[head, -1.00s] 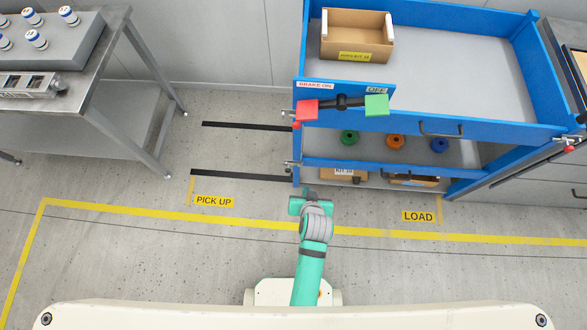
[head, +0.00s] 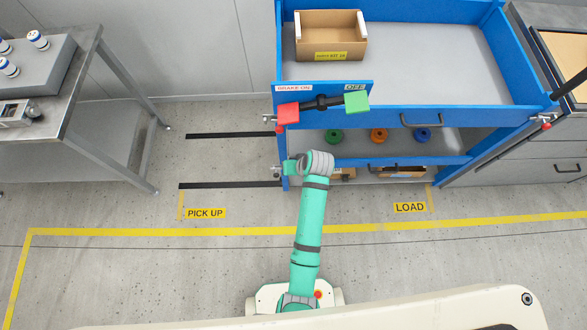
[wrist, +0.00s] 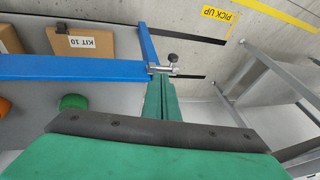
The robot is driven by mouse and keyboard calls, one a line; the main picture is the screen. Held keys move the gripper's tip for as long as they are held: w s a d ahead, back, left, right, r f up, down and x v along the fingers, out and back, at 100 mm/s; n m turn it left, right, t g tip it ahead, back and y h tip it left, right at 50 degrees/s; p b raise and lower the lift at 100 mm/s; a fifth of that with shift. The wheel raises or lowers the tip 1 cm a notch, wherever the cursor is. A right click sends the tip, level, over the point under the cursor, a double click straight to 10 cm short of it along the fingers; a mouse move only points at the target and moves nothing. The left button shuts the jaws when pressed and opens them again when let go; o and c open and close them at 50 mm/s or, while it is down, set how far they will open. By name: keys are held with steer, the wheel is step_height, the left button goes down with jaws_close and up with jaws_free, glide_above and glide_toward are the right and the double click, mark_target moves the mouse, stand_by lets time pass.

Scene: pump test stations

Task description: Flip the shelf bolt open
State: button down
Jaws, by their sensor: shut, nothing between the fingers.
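The blue cart (head: 420,116) stands ahead, with a shelf below its top tray. A small metal bolt with a dark knob (wrist: 172,58) sits at the corner of the blue shelf edge (wrist: 75,67) in the wrist view. It also shows at the cart's left side in the head view (head: 276,172). My gripper (wrist: 161,78) is shut and empty, its fingertips close beside the bolt. I cannot tell whether they touch it. In the head view my gripper (head: 288,168) is at the cart's front left corner, partly hidden by my wrist.
A red and green brake handle (head: 321,102) juts out above my gripper. Green, orange and blue round parts (head: 379,134) sit on the shelf, and the KIT 10 box (wrist: 82,42) lies lower. A steel table (head: 110,132) stands left. The floor between is clear.

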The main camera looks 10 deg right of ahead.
steer(key=w+a+f, duration=0.2)
steer(key=a+f, duration=0.2)
steer(key=f, duration=0.4)
steer(key=shift+a, duration=0.1)
